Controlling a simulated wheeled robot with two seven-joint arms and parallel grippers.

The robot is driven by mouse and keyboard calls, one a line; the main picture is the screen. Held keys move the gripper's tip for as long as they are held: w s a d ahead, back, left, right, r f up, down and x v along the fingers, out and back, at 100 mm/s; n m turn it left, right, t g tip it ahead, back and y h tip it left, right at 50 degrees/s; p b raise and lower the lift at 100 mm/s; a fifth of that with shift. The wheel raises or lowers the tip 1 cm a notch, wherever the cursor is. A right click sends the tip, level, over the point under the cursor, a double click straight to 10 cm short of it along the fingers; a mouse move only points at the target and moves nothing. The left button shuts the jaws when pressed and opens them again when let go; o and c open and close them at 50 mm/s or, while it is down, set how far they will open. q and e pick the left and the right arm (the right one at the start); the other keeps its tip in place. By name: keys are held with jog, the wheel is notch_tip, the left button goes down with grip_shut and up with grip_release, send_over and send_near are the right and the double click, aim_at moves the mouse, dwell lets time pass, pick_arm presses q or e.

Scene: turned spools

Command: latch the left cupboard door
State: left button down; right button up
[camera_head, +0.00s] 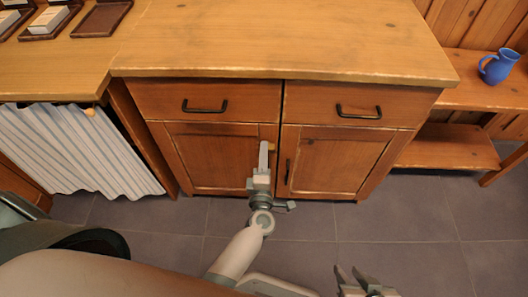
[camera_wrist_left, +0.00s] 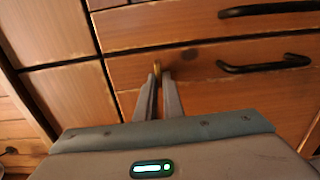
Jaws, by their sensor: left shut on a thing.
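The left cupboard door (camera_head: 205,155) is a framed wooden panel below a drawer and looks shut, level with the right door (camera_head: 335,160). A small brass-coloured latch (camera_head: 271,147) is at the left door's upper right corner, beside the gap between the doors. My left gripper (camera_head: 265,146) reaches up in front of that door. In the left wrist view its fingertips (camera_wrist_left: 158,75) are shut on the latch (camera_wrist_left: 157,66), which is mostly hidden between them. My right gripper (camera_head: 358,278) is open and empty above the floor, low in the head view.
Black bar handles sit on the left drawer (camera_head: 205,106), the right drawer (camera_head: 358,112) and the right door (camera_head: 287,172). A striped curtain (camera_head: 75,150) hangs at left. A blue jug (camera_head: 498,67) stands on a bench at right. The tiled floor (camera_head: 420,235) is clear at right.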

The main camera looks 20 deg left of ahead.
jog(key=shift+d, duration=0.15)
pick_arm(q)
jog(key=c, duration=1.9)
grip_release()
jog(key=shift+c, duration=0.2)
jog(key=shift+o, duration=0.2)
pick_arm(e)
jog(key=shift+w, duration=0.3)
